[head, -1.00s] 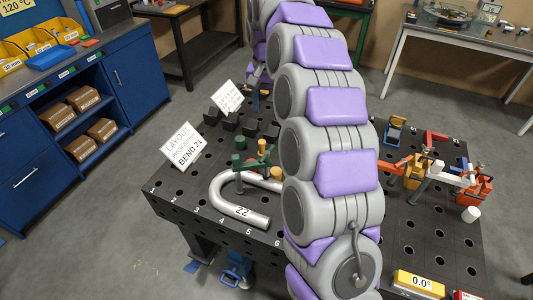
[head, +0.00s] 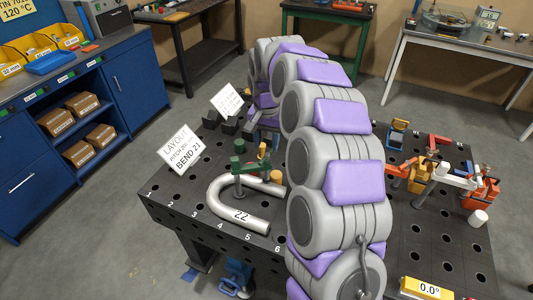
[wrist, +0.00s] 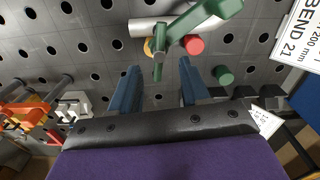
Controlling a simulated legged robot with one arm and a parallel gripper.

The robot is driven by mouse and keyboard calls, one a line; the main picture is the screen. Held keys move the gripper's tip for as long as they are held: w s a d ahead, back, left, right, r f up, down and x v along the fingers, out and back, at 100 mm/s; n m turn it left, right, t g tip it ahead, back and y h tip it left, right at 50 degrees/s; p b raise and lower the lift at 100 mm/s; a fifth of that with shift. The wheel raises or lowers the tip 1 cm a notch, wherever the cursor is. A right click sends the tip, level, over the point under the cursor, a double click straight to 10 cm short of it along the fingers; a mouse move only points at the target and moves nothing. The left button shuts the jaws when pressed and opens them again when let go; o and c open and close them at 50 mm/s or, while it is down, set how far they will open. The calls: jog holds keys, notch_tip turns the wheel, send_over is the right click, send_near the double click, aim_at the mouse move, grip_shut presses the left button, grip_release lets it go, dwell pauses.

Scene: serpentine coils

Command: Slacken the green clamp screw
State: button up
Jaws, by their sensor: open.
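The green clamp (head: 239,166) stands on the black table by the bent grey pipe (head: 222,197), which is marked 22. In the wrist view the clamp's green arm (wrist: 206,15) crosses over the pipe (wrist: 150,28). A slim dark green bar (wrist: 157,70), seemingly part of the clamp screw, points toward the space between my fingers. My gripper (wrist: 158,92) is open, its two blue fingers apart and empty, with the bar's end near the gap. I cannot tell the exact depth between them. In the head view my arm hides much of the area behind the clamp.
A red round part (wrist: 194,44) and a green cylinder (wrist: 224,75) are beside the clamp. A "BEND 21" card (head: 179,149) stands at the table's left edge. Orange and red clamps (head: 430,175) and a yellow level (head: 427,288) are on the right.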

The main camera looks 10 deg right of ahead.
aim_at(267, 154)
jog(key=shift+f+b, duration=0.35)
jog(key=shift+f, duration=1.8)
grip_shut()
